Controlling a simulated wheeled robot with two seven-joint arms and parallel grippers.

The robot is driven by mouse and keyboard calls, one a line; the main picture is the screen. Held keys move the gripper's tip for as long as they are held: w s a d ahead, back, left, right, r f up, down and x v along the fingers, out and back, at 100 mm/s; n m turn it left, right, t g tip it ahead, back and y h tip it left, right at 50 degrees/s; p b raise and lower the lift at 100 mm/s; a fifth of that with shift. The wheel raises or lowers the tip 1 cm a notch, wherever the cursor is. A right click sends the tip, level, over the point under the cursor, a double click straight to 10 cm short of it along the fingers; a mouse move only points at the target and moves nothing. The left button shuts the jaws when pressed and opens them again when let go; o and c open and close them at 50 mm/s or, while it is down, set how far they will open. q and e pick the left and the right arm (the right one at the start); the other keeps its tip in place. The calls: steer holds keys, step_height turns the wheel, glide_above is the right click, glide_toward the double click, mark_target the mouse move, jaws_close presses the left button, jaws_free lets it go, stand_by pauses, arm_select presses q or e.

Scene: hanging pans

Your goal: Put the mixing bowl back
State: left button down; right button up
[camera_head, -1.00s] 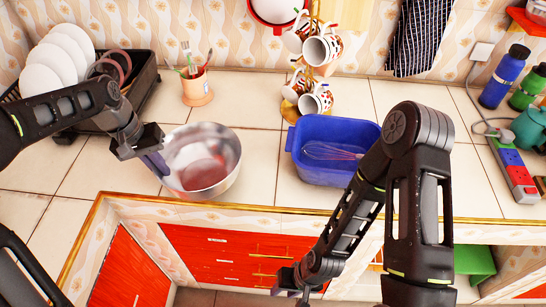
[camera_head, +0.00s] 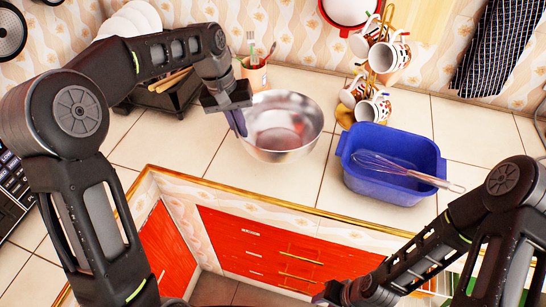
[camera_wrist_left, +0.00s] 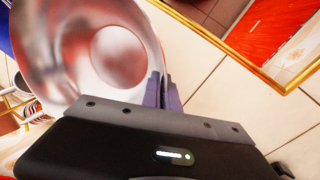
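The silver mixing bowl (camera_head: 284,128) is upright at the counter's middle, left of the blue basin. My left gripper (camera_head: 236,121) is at the bowl's left rim, its two fingers close together on the wall. The left wrist view shows the bowl (camera_wrist_left: 118,55) and the dark fingers of my left gripper (camera_wrist_left: 163,91) pinching its edge. Whether the bowl's base touches the counter I cannot tell. My right gripper (camera_head: 330,294) is low at the bottom edge, in front of the red drawers, away from the bowl; its fingers are too unclear to read.
A blue basin (camera_head: 390,188) with a whisk (camera_head: 400,168) stands right of the bowl. A mug rack with several mugs (camera_head: 388,58) and a utensil cup (camera_head: 256,74) stand behind. A dish rack (camera_head: 180,95) is back left. The tiled counter (camera_head: 170,145) is clear front left.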

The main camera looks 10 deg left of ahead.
arm_select(q)
steer(key=r, duration=0.1)
steer(key=a+r+n, duration=0.1)
steer(key=r+n, duration=0.1)
steer(key=shift+w+a, duration=0.35)
steer(key=a+x, duration=0.1)
steer(key=x, duration=0.5)
steer(key=shift+s+f+p, duration=0.15)
steer(key=shift+p, duration=0.15)
steer(key=shift+a, duration=0.1)
steer(key=x, duration=0.3)
steer(key=shift+s+a+f+p, duration=0.1)
steer(key=shift+a+f+p, duration=0.1)
steer(key=shift+a+p, duration=0.2)
steer(key=shift+f, duration=0.2)
